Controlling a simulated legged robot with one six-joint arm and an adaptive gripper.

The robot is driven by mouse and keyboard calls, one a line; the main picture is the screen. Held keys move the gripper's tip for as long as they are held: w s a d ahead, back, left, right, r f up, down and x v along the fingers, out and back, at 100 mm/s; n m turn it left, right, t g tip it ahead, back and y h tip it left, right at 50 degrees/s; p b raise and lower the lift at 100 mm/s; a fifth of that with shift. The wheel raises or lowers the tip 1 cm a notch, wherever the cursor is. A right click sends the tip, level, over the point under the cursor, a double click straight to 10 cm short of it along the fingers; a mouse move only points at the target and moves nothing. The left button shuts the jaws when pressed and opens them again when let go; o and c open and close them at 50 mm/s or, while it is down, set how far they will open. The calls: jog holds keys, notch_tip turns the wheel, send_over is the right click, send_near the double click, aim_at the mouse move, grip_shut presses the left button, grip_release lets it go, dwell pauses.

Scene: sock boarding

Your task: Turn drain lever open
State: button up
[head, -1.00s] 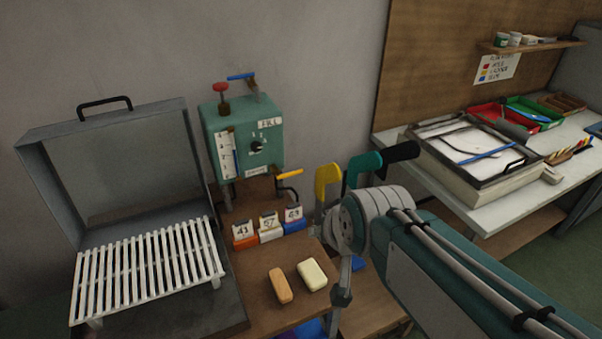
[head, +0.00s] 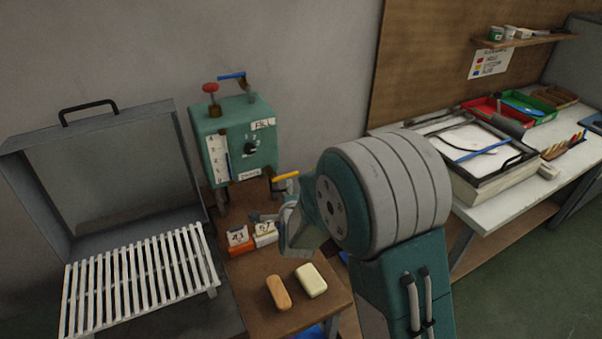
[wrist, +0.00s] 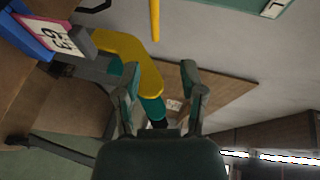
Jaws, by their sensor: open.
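The drain lever (head: 286,176) is a yellow handle at the lower right of the green wall box (head: 235,140). In the wrist view, the lever (wrist: 154,20) hangs in from the top edge, beyond my fingertips and slightly left of the middle between them. My gripper (wrist: 160,75) is open, with its two fingers apart and no lever between them. In the head view, my gripper (head: 268,214) is partly hidden by my arm and sits just below the lever, apart from it as far as I can tell.
Numbered cards stand in an orange block (head: 240,248), a white block (head: 265,238) and a blue block (wrist: 35,38). A thick yellow-and-teal handle (wrist: 130,55) is close by the left finger. Two soap-like bars lie on the bench (head: 250,290). A slatted rack (head: 140,280) stands left.

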aim_at(291, 175)
jog(key=shift+m+t, duration=0.4)
jog(key=shift+m, duration=0.2)
jog(key=w+f, duration=0.1)
jog(key=w, duration=0.2)
jog(key=w+f, duration=0.1)
jog(key=w, duration=0.3)
jog(key=w+f, duration=0.1)
jog(key=w, duration=0.3)
jog(key=shift+w+d+f, duration=0.15)
jog(key=shift+d+f, duration=0.05)
jog(key=shift+f, duration=0.1)
grip_shut()
